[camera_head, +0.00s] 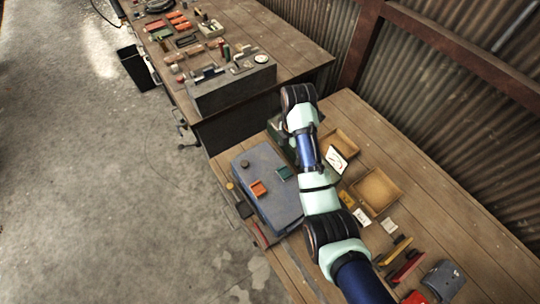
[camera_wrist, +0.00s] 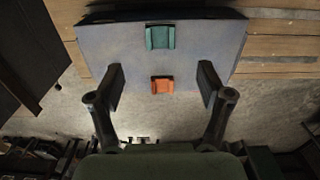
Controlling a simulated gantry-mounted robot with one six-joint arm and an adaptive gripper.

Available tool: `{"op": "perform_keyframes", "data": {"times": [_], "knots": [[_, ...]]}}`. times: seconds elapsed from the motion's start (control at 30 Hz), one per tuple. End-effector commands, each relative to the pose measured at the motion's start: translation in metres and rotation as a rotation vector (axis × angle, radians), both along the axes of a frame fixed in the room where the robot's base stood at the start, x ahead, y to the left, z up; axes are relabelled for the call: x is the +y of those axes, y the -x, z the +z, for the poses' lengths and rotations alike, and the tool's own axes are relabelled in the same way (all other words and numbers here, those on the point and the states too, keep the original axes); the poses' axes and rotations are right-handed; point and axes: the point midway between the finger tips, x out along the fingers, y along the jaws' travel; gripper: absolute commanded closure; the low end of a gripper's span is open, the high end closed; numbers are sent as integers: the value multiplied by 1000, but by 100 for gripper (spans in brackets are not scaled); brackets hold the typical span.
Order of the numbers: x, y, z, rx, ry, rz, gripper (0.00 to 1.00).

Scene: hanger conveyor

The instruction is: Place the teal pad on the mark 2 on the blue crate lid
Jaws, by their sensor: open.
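The teal pad (camera_head: 284,173) lies on the blue-grey crate lid (camera_head: 266,155), toward the side nearer my arm. It also shows in the wrist view (camera_wrist: 160,37), beyond my fingertips near the top of the picture. An orange pad (camera_head: 259,188) lies on the same lid, apart from the teal one, and shows in the wrist view (camera_wrist: 162,86) between my fingers. My gripper (camera_wrist: 161,76) is open and empty, its fingers spread over the lid. I cannot make out any numbered marks on the lid.
Wooden trays (camera_head: 375,191), small cards and tools lie on the bench (camera_head: 440,225) right of the crate. A second bench with a grey block (camera_head: 232,88) and several small parts stands behind. A black bin (camera_head: 138,68) stands on the floor.

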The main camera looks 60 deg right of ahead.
Motion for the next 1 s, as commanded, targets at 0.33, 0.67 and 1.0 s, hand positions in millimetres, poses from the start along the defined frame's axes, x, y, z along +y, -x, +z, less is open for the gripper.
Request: {"op": "perform_keyframes", "data": {"times": [0.33,0.67,1.0], "knots": [[4,-4,-1,-7,7,-7,21],[222,-124,51,-598,56,-542,21],[412,-78,162,-984,-587,-968,21]]}}
